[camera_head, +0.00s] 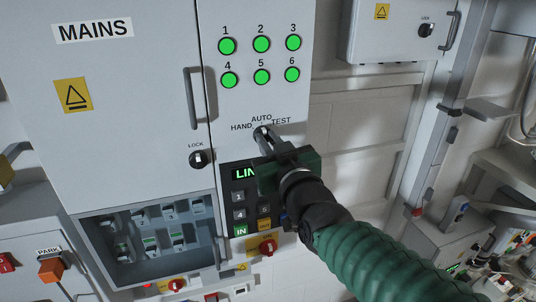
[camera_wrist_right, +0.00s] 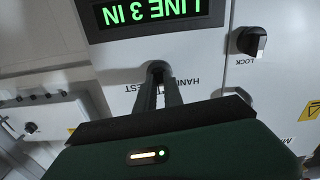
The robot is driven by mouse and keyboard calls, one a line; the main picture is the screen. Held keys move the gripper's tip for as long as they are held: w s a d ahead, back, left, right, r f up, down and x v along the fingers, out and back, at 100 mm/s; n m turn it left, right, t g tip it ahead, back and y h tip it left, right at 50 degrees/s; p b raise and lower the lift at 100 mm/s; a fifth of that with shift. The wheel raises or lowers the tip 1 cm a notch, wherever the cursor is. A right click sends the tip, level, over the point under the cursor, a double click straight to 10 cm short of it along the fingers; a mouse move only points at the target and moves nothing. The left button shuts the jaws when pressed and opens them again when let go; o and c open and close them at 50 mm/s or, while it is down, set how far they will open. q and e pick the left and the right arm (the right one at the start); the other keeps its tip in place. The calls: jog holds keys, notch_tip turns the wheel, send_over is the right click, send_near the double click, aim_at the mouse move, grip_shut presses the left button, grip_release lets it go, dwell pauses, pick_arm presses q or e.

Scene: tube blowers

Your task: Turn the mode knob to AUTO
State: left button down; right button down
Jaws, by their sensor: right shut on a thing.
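The mode knob (camera_head: 262,130) is a small dark knob on the grey panel, under the printed labels HAND, AUTO and TEST. My right gripper (camera_head: 264,135) reaches it from the lower right, its dark fingers shut around the knob. In the right wrist view the fingers of my right gripper (camera_wrist_right: 158,78) run up to the knob (camera_wrist_right: 157,67), and they cover part of the lettering. The fingers mostly hide the knob, so I cannot tell which label it points to. My left gripper is out of view.
Several green lights (camera_head: 261,44) sit above the knob. Below it, my gripper partly covers a keypad and a lit display (camera_head: 245,174); the display reads LINE 3 IN in the wrist view. A LOCK knob (camera_head: 198,159) and a vertical handle (camera_head: 191,98) are to the left.

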jog(key=shift+m+b, duration=0.45)
jog(key=shift+m, duration=0.15)
jog(key=shift+r, duration=0.1)
jog(key=c, duration=1.5)
grip_release()
jog(key=shift+o, duration=0.2)
